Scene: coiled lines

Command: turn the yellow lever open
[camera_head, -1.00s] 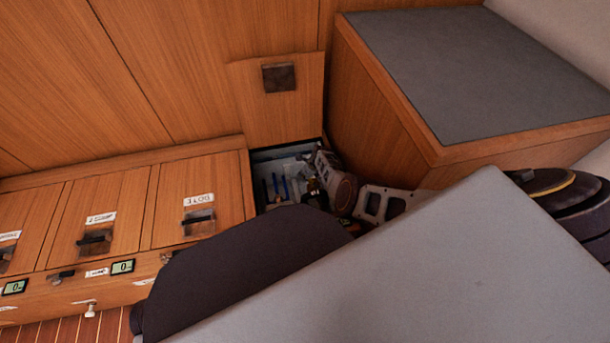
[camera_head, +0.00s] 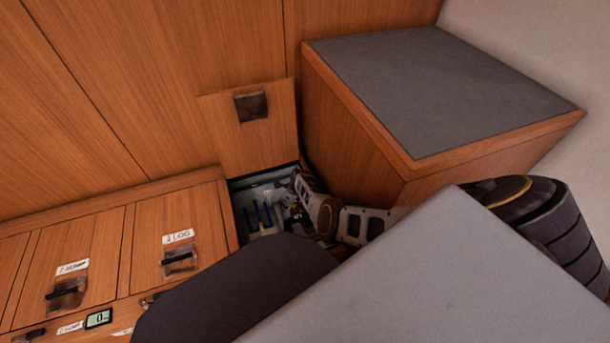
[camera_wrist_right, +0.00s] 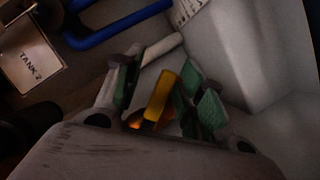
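The yellow lever (camera_wrist_right: 160,95) shows in the right wrist view as a short flat bar. It lies between the green-padded fingers of my right gripper (camera_wrist_right: 165,88). The fingers stand apart, with a dark gap visible on the lever's right; contact on its left is unclear. In the head view my right gripper (camera_head: 298,212) reaches down into an open locker compartment (camera_head: 240,188), and the lever is too small to make out for sure. My left gripper is not in view.
Blue pipes (camera_wrist_right: 118,27) and a "TANK 2" label (camera_wrist_right: 30,65) are near the lever. A raised wooden lid (camera_head: 250,130) stands behind the compartment. A grey-topped wooden box (camera_head: 430,90) is close on the right. Closed, labelled hatches (camera_head: 180,245) line the left.

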